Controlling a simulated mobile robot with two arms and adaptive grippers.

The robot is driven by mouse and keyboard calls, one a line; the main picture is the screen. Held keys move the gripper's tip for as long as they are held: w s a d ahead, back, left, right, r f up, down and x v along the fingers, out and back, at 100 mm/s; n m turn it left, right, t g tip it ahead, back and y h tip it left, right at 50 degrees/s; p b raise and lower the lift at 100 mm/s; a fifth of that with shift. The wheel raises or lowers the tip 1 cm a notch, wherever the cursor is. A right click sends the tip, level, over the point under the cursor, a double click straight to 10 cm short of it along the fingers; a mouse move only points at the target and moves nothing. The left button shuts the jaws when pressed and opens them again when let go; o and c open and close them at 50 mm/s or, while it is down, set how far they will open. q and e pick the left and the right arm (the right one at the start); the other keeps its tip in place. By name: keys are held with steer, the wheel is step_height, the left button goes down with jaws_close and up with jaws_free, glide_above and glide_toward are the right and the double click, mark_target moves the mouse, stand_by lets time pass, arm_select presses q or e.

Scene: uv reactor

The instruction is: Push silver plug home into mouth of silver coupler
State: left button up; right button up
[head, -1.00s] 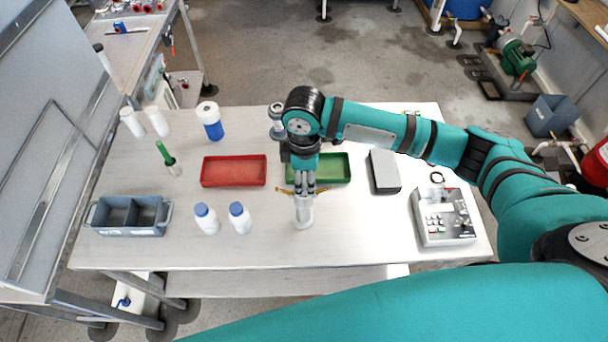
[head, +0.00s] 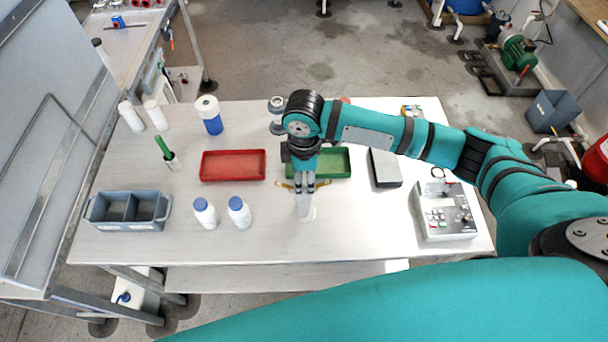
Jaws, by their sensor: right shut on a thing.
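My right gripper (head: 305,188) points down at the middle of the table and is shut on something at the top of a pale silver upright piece. That piece, which looks like the silver coupler (head: 305,208), stands on the table under the fingers. Brass-coloured arms stick out on both sides at fingertip height. The silver plug cannot be made out separately; the fingers hide the join, so I cannot tell how deep it sits. My left gripper is out of view.
A red tray (head: 203,179) lies to the left and a green tray (head: 347,164) behind the gripper. A grey block (head: 385,168) and a control box (head: 444,215) are at right. White bottles (head: 239,213) and a grey divided bin (head: 128,225) are at left. The front strip is clear.

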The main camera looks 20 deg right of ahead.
mark_target(304, 178)
steer(key=shift+f, duration=0.15)
steer(key=o, duration=1.3)
steer(key=shift+c, duration=0.2)
step_height(304, 178, up, 12)
